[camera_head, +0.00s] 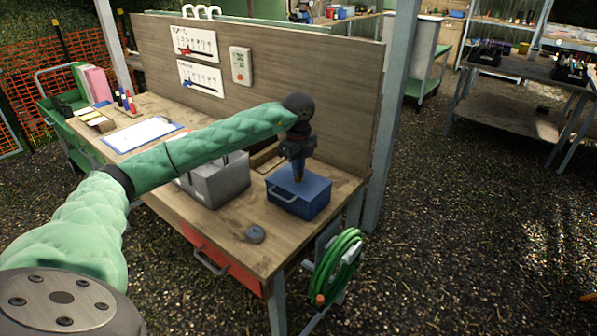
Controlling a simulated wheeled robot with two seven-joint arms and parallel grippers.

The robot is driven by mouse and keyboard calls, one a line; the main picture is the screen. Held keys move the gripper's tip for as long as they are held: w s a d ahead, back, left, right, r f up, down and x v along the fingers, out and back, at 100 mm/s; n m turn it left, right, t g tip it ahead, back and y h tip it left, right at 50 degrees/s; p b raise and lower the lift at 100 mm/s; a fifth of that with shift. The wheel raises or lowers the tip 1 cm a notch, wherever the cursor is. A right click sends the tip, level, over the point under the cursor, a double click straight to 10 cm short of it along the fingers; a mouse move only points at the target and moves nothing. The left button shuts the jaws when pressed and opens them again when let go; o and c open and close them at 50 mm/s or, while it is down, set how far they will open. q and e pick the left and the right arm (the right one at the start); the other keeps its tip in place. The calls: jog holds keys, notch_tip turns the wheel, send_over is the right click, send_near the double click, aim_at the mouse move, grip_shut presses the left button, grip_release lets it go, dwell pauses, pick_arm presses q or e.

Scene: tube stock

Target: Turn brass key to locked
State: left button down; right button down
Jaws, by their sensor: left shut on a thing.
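My left arm reaches in from the left, and its left gripper (298,178) points down at the top of a blue metal box (310,202) with a handle on its front. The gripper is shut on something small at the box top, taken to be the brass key. The key itself is hidden by the fingers, so I cannot tell which way it is turned. The blue box stands closed on the wooden workbench (285,240). My right gripper is not in view.
A grey box (216,182) stands left of the blue box, partly behind my arm. A dark round disc (255,234) lies near the bench's front edge. A clipboard (143,134) lies further left. A wooden back panel (340,100) rises behind. A green hose (338,268) hangs at the bench's right end.

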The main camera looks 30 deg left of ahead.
pick_arm(q)
jog(key=shift+n, duration=0.6)
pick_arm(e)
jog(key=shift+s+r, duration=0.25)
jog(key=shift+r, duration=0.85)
pick_arm(q)
jog(key=c, duration=1.6)
grip_release()
jog(key=shift+r, duration=0.15)
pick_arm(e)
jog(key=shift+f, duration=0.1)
